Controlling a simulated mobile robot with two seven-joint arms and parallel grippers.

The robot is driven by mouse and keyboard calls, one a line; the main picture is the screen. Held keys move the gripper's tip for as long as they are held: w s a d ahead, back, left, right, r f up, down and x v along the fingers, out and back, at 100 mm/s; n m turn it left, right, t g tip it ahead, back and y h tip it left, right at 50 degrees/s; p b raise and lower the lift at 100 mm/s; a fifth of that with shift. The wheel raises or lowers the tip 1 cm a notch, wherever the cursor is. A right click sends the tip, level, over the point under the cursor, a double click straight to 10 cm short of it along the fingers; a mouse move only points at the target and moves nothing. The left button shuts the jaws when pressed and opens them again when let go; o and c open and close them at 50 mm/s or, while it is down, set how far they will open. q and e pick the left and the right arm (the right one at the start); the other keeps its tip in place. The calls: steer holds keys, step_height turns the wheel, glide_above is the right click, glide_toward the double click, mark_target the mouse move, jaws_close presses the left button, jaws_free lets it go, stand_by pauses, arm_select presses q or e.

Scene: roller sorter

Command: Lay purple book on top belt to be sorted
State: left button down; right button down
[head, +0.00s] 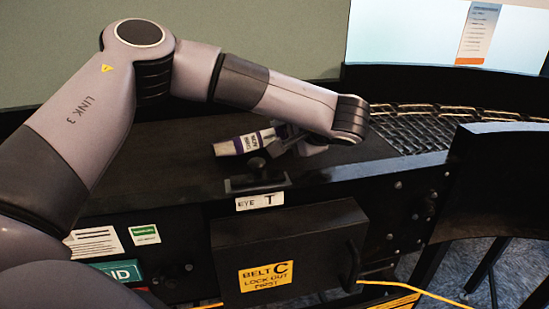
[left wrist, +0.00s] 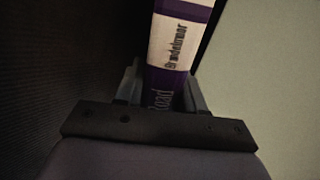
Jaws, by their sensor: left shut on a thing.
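The purple book (head: 245,143) has a white band with print on its spine and pale ends. It is at or just above the dark top belt (head: 150,160) in the head view; I cannot tell whether it touches. My left gripper (head: 279,138) is shut on the book, reaching it from the right side. In the left wrist view the book (left wrist: 178,45) stands between the two fingers (left wrist: 160,90), spine facing the camera. The fingers hide part of the book. My right gripper is not in view.
A small black bracket labelled EYE T (head: 258,184) stands at the belt's front edge, close below the book. A roller track (head: 415,130) curves away at right. A black box marked BELT C (head: 285,250) hangs on the front. A dark curved guard (head: 490,185) stands at right.

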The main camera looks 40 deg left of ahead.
arm_select(q)
steer(key=shift+r, duration=0.1)
steer(key=c, duration=0.8)
jaws_free()
steer(key=shift+c, duration=0.2)
steer(key=v, duration=0.8)
steer(key=shift+s, duration=0.1)
step_height(320, 180, up, 7)
steer(key=d, duration=0.2)
steer(key=shift+s+d+r, duration=0.2)
steer(key=shift+s+d, duration=0.05)
steer(key=shift+s, duration=0.2)
